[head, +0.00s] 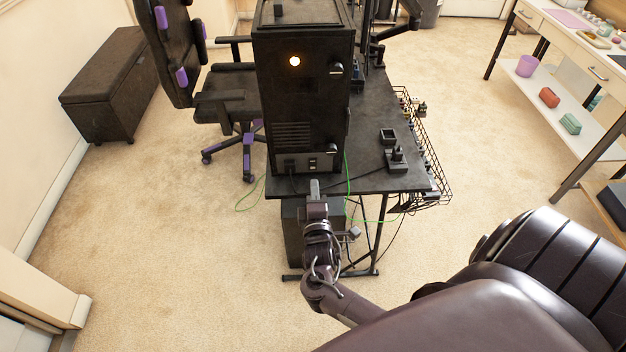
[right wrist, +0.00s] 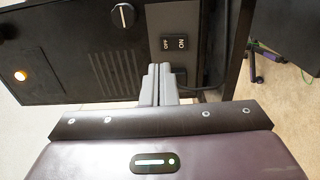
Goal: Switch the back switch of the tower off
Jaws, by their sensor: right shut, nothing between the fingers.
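My right gripper (head: 314,183) is shut and empty just below the switch area. Its fingertips (right wrist: 160,68) also show in the right wrist view, beside the switch panel. I cannot tell whether they touch it. My left gripper is out of view.
A black power cable (right wrist: 205,87) is plugged in beside the switch. The dark desk (head: 375,178) has a wire basket (head: 430,160) along its right side. An office chair (head: 225,90) stands to the left, and green cables hang near the desk's front edge.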

